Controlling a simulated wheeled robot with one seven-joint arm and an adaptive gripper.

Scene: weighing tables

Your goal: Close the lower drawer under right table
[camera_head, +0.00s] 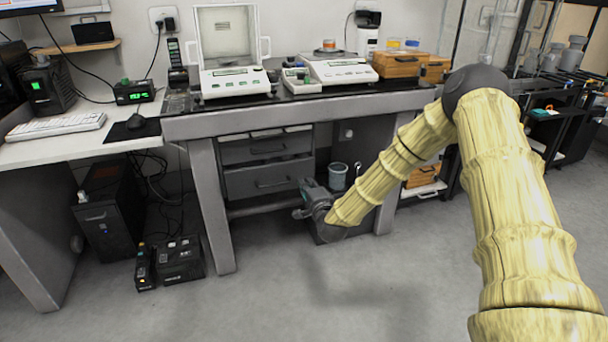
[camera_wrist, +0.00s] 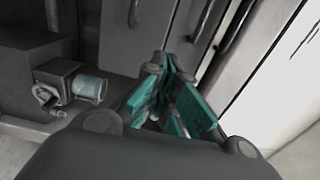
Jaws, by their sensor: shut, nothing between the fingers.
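The right table (camera_head: 300,108) has a grey frame and two grey drawers under its left half. The lower drawer (camera_head: 240,184) has a dark bar handle and sits below the upper drawer (camera_head: 250,150). I cannot tell from this angle how far the lower drawer stands out. My gripper (camera_head: 308,190) is low under the table, just right of the lower drawer front. In the wrist view my gripper (camera_wrist: 172,85) shows teal finger pads, shut and empty. Dark panels with handles lie beyond the fingers there; contact with them cannot be told.
A grey-blue bucket (camera_head: 338,176) stands under the table, right behind my gripper. The table's left leg (camera_head: 211,205) is left of the drawers. A computer tower (camera_head: 108,212) and a black box (camera_head: 180,260) stand further left. The floor in front is clear.

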